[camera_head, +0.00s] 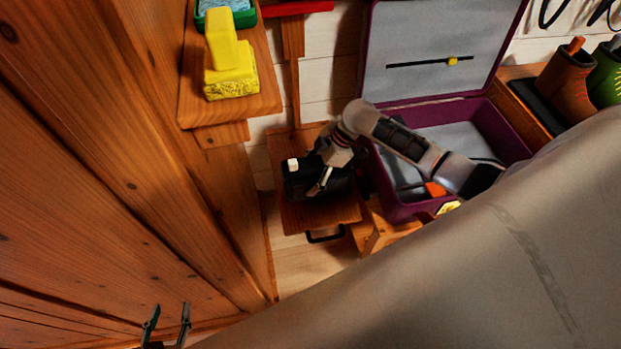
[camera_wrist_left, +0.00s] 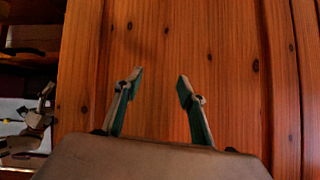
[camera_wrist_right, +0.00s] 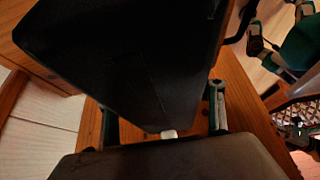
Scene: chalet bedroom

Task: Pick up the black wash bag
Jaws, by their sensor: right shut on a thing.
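The black wash bag (camera_head: 305,187) is over a small wooden stool-like surface (camera_head: 345,213) in the middle of the head view. A small white piece shows at its left end. My right gripper (camera_head: 323,180) reaches it from above and is shut on it. In the right wrist view the bag (camera_wrist_right: 125,60) is large and dark between the two fingers (camera_wrist_right: 165,115). I cannot tell whether the bag touches the wood below. My left gripper (camera_head: 167,325) is open and empty at the lower left. Its spread fingers (camera_wrist_left: 160,95) show before wooden boards.
An open purple suitcase (camera_head: 400,208) lies right of the bag, under my right arm. A wooden shelf (camera_head: 190,100) with a yellow brush-like thing (camera_head: 230,65) stands at upper left. A wooden panel (camera_head: 90,170) fills the left. Boots (camera_head: 567,77) stand at the upper right.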

